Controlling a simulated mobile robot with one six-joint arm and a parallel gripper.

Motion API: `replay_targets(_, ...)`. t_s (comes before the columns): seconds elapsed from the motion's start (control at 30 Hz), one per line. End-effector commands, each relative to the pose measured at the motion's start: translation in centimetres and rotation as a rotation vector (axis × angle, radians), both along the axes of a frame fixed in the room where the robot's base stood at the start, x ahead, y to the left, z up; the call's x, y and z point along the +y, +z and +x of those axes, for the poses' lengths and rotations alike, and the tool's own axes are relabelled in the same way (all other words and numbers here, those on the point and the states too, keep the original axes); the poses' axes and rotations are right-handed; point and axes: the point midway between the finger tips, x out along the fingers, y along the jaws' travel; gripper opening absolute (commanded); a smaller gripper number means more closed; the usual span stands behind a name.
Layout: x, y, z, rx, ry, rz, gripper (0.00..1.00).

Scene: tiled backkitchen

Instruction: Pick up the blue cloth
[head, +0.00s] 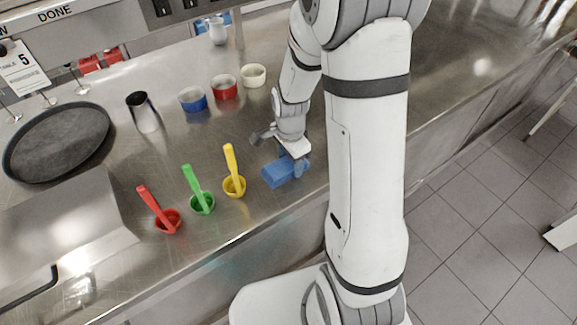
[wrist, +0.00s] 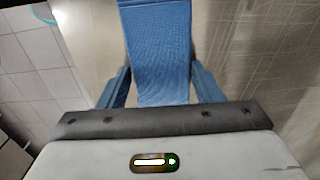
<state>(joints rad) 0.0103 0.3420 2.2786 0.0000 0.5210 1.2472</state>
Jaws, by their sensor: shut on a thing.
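The blue cloth (head: 283,172) is a folded block at the front part of the steel counter, right of the yellow scoop. My gripper (head: 298,165) points down over its right end and is shut on it. In the wrist view the cloth (wrist: 155,45) runs between the two blue-grey fingers, one on each side, and out toward the top of the picture. The fingers (wrist: 158,88) touch its sides. The cloth appears to be on or just above the counter; I cannot tell which. Part of it is hidden by the gripper.
Yellow (head: 234,185), green (head: 202,203) and red (head: 168,220) scoops stand left of the cloth. Behind are blue (head: 192,100), red (head: 223,88) and cream (head: 253,76) bowls, a metal cup (head: 144,113) and a dark round pan (head: 57,143). The counter's front edge is close.

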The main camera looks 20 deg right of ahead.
Motion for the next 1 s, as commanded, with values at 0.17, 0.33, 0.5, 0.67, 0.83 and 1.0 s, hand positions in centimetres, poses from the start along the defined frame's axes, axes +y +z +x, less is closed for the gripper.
replay_targets(0.17, 0.0, 0.0, 0.0, 0.0, 0.0, 0.0, 0.37)
replay_targets(0.33, 0.0, 0.6, 0.1, -0.003, 0.0, 0.0, 0.37)
replay_targets(0.5, 0.0, 3.1, 0.1, -0.007, 0.0, 0.0, 0.37)
replay_targets(0.67, 0.0, 6.4, 0.1, -0.007, 0.0, 0.0, 0.37)
replay_targets(0.83, 0.0, 9.0, 0.1, -0.004, 0.0, 0.0, 0.37)
replay_targets(1.0, 0.0, 10.0, 0.0, 0.0, 0.0, 0.0, 0.37)
